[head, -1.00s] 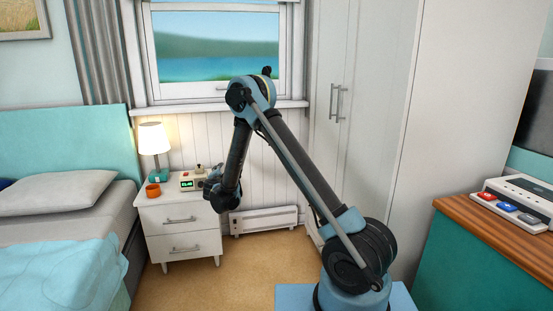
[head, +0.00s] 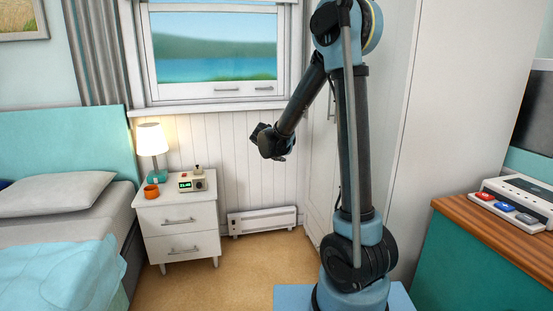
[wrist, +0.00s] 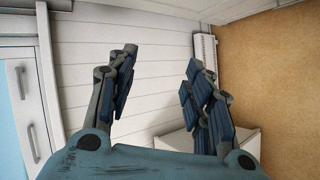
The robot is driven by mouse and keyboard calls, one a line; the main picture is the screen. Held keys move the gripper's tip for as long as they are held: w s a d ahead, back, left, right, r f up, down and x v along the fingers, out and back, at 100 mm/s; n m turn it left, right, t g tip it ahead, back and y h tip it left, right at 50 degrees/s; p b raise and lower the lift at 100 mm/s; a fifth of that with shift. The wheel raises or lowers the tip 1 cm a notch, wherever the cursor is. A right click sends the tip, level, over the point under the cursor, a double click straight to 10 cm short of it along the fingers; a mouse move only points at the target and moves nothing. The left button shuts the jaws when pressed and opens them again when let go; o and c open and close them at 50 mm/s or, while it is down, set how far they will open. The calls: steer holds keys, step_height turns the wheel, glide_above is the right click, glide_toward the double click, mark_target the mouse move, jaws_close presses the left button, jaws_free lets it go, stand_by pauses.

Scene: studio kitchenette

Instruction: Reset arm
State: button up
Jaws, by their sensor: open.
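My gripper (head: 268,142) hangs at the end of my arm in the head view, in front of the white panelled wall below the window. It is in the air, to the right of and above the nightstand, and touches nothing. In the wrist view my gripper (wrist: 160,88) has its two dark blue-padded fingers spread apart, with only wall, floor and furniture showing between and behind them. It is open and empty. My upper arm stands nearly upright in front of the wardrobe.
A white nightstand (head: 181,222) carries a lit lamp (head: 152,142), an orange cup (head: 151,191) and a clock (head: 190,185). The bed (head: 60,225) is at left, a heater (head: 262,220) low on the wall. A wood-topped counter (head: 490,222) with a button panel (head: 520,200) stands at right.

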steer(key=s+d+m+g, duration=0.35)
steer(key=s+d, duration=0.45)
steer(key=s, duration=0.3)
steer(key=s+d+m+g, duration=0.2)
steer(key=s+d+m, duration=0.2)
steer(key=s+d, duration=0.55)
steer(key=s+f+m+g+y, duration=0.1)
steer(key=s+f+m+y, duration=0.1)
steer(key=s, duration=1)
steer(key=s+f+m+g+y, duration=0.2)
steer(key=s+f+m, duration=0.2)
steer(key=s, duration=0.9)
steer(key=shift+s+a+f, duration=0.15)
steer(key=shift+a+f, duration=0.1)
steer(key=shift+f, duration=0.7)
steer(key=shift+w+f, duration=0.2)
steer(key=shift+w, duration=0.2)
steer(key=shift+c, duration=0.6)
